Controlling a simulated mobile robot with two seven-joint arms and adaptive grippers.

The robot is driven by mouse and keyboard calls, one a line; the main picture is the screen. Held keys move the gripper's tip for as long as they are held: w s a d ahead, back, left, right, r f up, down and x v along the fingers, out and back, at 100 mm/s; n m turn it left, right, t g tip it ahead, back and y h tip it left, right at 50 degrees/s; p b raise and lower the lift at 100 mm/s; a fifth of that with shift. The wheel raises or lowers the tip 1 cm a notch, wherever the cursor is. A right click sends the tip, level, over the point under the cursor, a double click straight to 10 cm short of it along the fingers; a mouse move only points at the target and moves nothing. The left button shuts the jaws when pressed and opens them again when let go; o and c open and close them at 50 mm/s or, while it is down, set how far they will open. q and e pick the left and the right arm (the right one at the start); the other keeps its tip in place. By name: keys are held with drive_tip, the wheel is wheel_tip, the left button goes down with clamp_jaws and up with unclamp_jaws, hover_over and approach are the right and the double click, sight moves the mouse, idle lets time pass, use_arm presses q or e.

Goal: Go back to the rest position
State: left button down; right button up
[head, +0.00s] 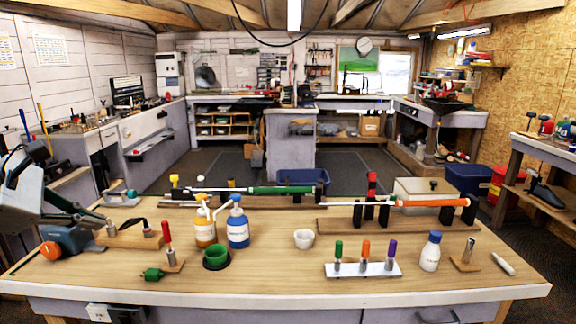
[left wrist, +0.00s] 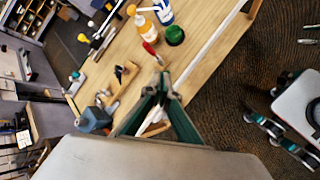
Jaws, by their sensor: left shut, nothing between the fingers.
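My left gripper (head: 103,219) comes in from the left edge in the head view, over the left end of the wooden workbench (head: 300,276). Its dark green fingers also show in the left wrist view (left wrist: 166,88), with the tips close together and nothing seen between them. The gripper is shut and empty. It is near a blue tool with an orange knob (head: 50,250) and a wooden block with a black handle (head: 135,236); I cannot tell whether it touches anything. My right gripper is not in view.
Golf clubs with a green grip (head: 282,190) and an orange grip (head: 432,203) lie on stands at the back. An orange bottle (head: 205,233), a blue bottle (head: 238,230), a white cup (head: 304,239) and a rack of colored handles (head: 362,269) stand in front. The front edge is mostly clear.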

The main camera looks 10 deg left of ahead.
use_arm(q)
drive_tip(key=d+f+n+h, duration=0.8)
drive_tip(key=d+f+h, duration=0.35)
drive_tip(key=d, duration=0.35)
wheel_tip(320, 180, down, 25)
drive_tip(key=s+n+t+y, duration=0.3)
drive_tip(key=n+t+y, duration=0.65)
drive_tip(key=n, duration=1.95)
drive_tip(key=s+d+f+n+g+y, duration=0.1)
drive_tip(key=s+d+f+n+g, duration=0.2)
drive_tip(key=f, duration=0.4)
drive_tip(key=s+d+f+n+g+y, duration=0.1)
drive_tip(key=s+d+f+n+g, duration=0.3)
drive_tip(key=s+f, duration=0.4)
drive_tip(key=shift+d, duration=0.4)
